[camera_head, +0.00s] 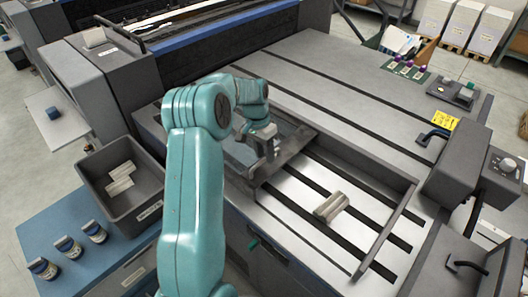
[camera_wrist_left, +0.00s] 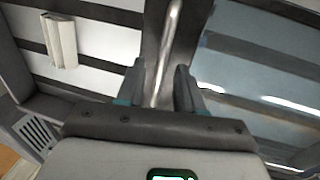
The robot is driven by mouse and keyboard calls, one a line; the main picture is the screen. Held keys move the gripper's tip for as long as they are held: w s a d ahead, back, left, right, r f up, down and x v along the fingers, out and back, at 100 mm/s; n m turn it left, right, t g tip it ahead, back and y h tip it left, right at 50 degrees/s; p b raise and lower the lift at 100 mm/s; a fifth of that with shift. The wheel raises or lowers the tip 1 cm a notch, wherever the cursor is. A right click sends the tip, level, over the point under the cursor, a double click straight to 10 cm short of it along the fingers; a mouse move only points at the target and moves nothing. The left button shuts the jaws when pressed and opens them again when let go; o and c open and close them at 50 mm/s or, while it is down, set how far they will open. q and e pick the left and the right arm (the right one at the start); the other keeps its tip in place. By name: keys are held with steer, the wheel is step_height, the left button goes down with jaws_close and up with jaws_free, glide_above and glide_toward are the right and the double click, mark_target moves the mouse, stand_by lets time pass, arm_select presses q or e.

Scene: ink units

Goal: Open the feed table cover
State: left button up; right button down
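The feed table cover is a bluish see-through panel (camera_head: 238,152) with a dark edge frame (camera_head: 292,160), lying over the left end of the feed table; its panel also shows at the right of the left wrist view (camera_wrist_left: 265,80). To its right the slatted bed (camera_head: 297,190) is uncovered. My left gripper (camera_head: 262,138) is at the dark frame. In the left wrist view its two fingers (camera_wrist_left: 160,85) stand either side of a shiny metal bar (camera_wrist_left: 168,40), with narrow gaps visible beside it. My right gripper is not in view.
A pale block (camera_head: 331,207) lies on the uncovered slats. A raised dark rail (camera_head: 388,232) bounds the bed at right. A grey bin (camera_head: 145,200) and several small jars (camera_head: 68,246) stand at left. Control boxes (camera_head: 480,165) stand at right.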

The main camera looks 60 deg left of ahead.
arm_select(q)
steer(key=a+r, duration=0.3)
steer(key=r, duration=1.3)
steer(key=shift+s, duration=0.4)
steer(key=shift+p, duration=0.3)
